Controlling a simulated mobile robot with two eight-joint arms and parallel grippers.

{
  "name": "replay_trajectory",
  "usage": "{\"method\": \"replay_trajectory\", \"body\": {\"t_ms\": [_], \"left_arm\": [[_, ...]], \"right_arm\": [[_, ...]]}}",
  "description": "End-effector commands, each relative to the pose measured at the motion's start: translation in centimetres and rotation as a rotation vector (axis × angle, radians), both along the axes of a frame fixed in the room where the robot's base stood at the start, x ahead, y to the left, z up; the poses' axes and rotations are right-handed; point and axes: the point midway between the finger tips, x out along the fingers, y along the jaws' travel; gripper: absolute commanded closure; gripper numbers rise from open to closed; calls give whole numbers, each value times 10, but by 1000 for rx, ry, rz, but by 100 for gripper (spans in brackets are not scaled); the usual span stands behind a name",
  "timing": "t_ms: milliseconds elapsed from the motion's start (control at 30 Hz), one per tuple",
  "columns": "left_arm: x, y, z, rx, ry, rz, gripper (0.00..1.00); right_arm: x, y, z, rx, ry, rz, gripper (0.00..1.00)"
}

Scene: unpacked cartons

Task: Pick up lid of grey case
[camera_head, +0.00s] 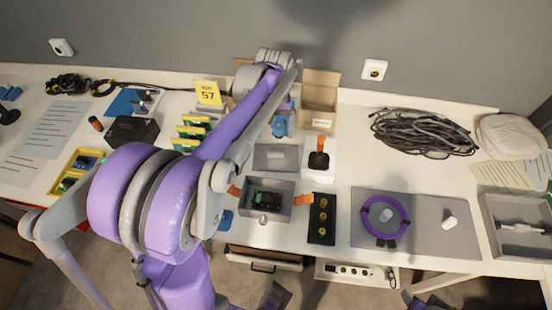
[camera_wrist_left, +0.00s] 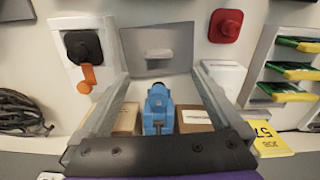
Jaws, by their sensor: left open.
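The grey case (camera_head: 283,212) stands open near the table's front edge, with a dark green circuit board inside. Its flat grey lid (camera_head: 272,164), with a small pale handle, lies on the table just behind it. The lid also shows in the left wrist view (camera_wrist_left: 178,36), beyond the fingers. My left gripper (camera_wrist_left: 160,76) is open and empty, at the back of the table, apart from the lid. In the head view its fingers are mostly hidden behind my forearm.
A blue device (camera_head: 281,124) and open cartons (camera_head: 319,92) stand behind the lid. Green boards (camera_head: 190,132) and a yellow sign (camera_head: 208,93) are on the left. A grey mat with a purple ring (camera_head: 384,217) lies right.

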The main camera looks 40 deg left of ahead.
Motion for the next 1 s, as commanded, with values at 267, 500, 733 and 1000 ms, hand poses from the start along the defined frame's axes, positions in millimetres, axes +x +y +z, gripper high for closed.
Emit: {"method": "replay_trajectory", "body": {"t_ms": [267, 500, 733, 1000], "left_arm": [[2, 2, -42, -2, 5, 6, 0], [3, 2, -61, -1, 4, 5, 0], [8, 1, -95, -1, 4, 5, 0], [8, 1, -108, -2, 2, 5, 0]], "right_arm": [[-1, 0, -5, 0, 2, 0, 50], [-1, 0, -6, 0, 2, 0, 50], [-1, 0, -9, 0, 3, 0, 50], [-1, 0, -10, 0, 3, 0, 50]]}}
